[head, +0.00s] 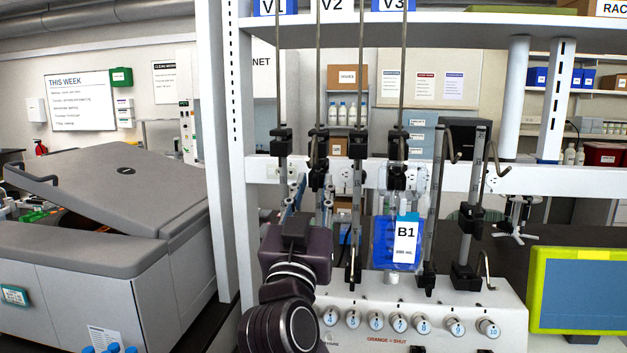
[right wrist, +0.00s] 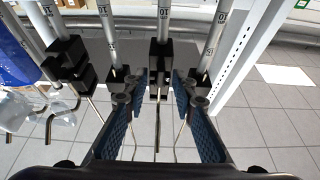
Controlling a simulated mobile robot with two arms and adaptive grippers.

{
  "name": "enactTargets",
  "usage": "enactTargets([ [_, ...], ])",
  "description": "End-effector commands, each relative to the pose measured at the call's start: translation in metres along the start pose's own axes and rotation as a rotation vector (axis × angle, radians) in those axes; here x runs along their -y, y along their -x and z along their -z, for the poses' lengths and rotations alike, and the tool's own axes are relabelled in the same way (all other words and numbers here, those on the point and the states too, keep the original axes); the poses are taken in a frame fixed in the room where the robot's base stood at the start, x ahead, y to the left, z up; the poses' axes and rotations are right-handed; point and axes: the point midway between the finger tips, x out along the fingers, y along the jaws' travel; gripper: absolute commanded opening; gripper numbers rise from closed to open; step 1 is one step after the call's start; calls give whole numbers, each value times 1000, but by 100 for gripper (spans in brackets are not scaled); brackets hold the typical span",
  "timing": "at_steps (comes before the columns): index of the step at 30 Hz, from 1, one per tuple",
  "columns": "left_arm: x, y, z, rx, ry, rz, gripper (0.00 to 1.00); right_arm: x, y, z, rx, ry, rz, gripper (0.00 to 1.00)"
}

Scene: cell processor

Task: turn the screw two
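The white cell processor (head: 430,312) stands in the middle of the head view, with several numbered knobs on its front. My right arm covers the panel left of the knob marked 4 (head: 330,317). Metal rods with black clamps rise behind it; one clamp (head: 318,175) is on the rod below the V2 label (head: 331,5). My right gripper (head: 309,200) points away from me below the V1 and V2 clamps. In the right wrist view the gripper (right wrist: 158,95) is open, with a black clamp (right wrist: 160,62) between and beyond its fingertips; contact cannot be told. I cannot single out screw two.
A blue-backed bag labelled B1 (head: 405,243) hangs right of my gripper. More rods with clamps (head: 466,245) stand further right, near a green-framed screen (head: 580,290). A large grey machine (head: 120,225) is at the left. White shelf posts (head: 238,140) stand close by.

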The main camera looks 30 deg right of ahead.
Motion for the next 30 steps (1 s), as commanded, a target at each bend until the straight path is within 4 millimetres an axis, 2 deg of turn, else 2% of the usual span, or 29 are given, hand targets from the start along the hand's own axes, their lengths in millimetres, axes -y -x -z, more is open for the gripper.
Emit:
enactTargets([
  [8, 0, 0, -1, 2, 0, 0, 40, 0, -2, 0, 0, 0, 0, 25],
  [15, 0, 0, -1, 3, -1, 0, 40, 0, -2, 0, 0, 0, 0, 0],
  [30, 2, 6, -2, 4, -2, 2, 40, 0, -2, 1, 0, 54, 23, 0],
])
